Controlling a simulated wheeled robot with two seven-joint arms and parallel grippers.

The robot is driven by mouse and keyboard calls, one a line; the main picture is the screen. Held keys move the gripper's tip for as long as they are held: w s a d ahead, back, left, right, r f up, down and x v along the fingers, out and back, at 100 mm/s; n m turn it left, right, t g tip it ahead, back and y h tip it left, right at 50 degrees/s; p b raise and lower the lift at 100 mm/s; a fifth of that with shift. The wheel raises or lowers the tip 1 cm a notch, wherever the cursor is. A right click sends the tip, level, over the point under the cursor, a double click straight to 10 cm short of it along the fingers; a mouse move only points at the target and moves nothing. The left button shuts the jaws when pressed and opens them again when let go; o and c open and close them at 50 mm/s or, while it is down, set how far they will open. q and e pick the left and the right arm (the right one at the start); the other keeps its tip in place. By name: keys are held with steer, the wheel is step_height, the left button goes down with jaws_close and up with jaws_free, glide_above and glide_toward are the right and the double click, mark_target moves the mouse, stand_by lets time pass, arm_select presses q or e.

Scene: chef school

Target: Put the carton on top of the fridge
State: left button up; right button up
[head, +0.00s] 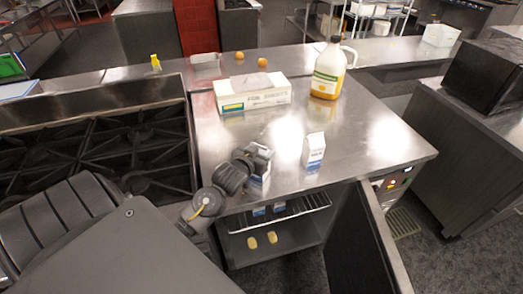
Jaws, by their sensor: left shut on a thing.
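A white and blue carton (260,182) is in my left gripper (254,163), which is shut on it. This carton is upright over the near left part of the steel fridge top (350,168); I cannot tell whether its base touches the surface. The gripper hides part of it. A second, similar carton (314,150) stands upright on the fridge top, to the right of the gripper. Below, the fridge is open, with its door (362,245) swung out toward me. More blue and white items show on its wire shelf (300,207). My right gripper is not in view.
A white box (252,93) and a juice jug (328,72) stand at the back of the top. Two orange round items (262,62) lie behind. A black stove (110,150) adjoins on the left. The top's right part is clear.

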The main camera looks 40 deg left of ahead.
arm_select(q)
steer(key=o, duration=1.3)
steer(key=shift+f, duration=0.1)
steer(key=shift+b+v, duration=1.25)
steer(key=shift+v, duration=4.85)
steer(key=shift+w, duration=0.1)
